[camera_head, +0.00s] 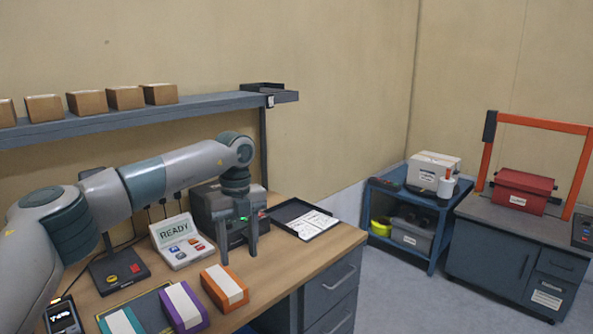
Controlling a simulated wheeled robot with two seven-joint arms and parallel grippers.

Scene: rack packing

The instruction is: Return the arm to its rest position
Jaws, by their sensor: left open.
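My left gripper (239,246) hangs from the arm that comes in from the left. Its two fingers point down, apart and empty, above the wooden table (285,262) and in front of a dark box-shaped device (208,203). The orange box (224,289) with a white band lies below and just left of the fingers, apart from them. A purple box (183,306) and a teal box (121,322) lie in a row to its left. My right gripper is not in view.
A console reading READY (180,240) stands behind the boxes, with a button box (119,270) to its left. A dark tray (290,210) with a paper sheet lies to the right. A shelf (150,113) with several cartons runs above. A blue cart (434,222) stands farther right.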

